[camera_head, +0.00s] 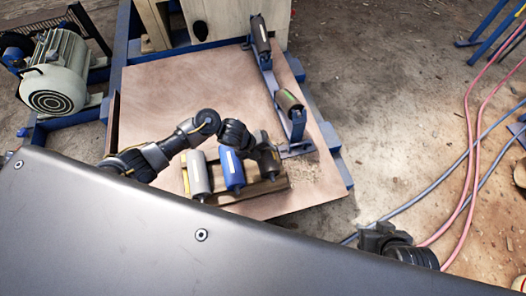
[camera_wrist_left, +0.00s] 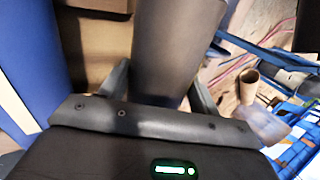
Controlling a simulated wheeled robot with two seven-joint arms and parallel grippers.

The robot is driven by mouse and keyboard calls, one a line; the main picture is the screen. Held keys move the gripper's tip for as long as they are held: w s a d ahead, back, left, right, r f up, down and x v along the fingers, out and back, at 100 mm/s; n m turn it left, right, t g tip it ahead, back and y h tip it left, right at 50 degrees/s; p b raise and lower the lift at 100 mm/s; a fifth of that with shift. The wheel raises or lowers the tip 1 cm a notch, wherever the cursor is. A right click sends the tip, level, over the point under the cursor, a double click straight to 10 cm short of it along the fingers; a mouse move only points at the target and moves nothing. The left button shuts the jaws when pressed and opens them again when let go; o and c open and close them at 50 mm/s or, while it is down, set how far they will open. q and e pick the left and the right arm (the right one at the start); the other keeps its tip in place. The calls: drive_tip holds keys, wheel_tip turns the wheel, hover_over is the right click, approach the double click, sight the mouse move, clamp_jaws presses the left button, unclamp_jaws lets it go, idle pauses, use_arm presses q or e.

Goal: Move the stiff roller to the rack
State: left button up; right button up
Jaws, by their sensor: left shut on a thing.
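My left gripper (camera_head: 262,146) reaches over the board. Its fingers, in the left wrist view (camera_wrist_left: 160,88), are shut around a dark grey roller (camera_wrist_left: 178,45). In the head view this grey roller (camera_head: 268,160) stands at the right end of a low wooden rack (camera_head: 245,195), partly covered by the gripper. I cannot tell if it touches the rack. A blue roller (camera_head: 231,170) and a pale roller (camera_head: 198,174) lean on the rack to its left. No mark shows which roller is stiff. My right gripper (camera_head: 385,240) is at the lower right, its jaws unclear.
A blue frame behind the rack carries a black roller (camera_head: 260,36) and a green-ended roller (camera_head: 289,100). A motor (camera_head: 58,75) stands at the far left. Pink and blue hoses (camera_head: 470,150) lie on the floor at right. The board's (camera_head: 180,90) back left is clear.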

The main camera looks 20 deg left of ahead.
use_arm(q)
drive_tip(key=shift+r, duration=0.1)
drive_tip(key=shift+f+b, duration=0.3)
drive_tip(key=shift+f, duration=0.1)
idle(0.4)
drive_tip(key=shift+f+b, duration=0.9)
drive_tip(key=shift+f, duration=0.2)
drive_tip(key=o, duration=1.7)
drive_tip(key=shift+c, duration=0.2)
drive_tip(key=shift+o, duration=0.3)
drive_tip(key=shift+f, duration=0.15)
drive_tip(key=p+v, duration=0.4)
drive_tip(key=v, duration=0.7)
drive_tip(key=shift+d, duration=0.1)
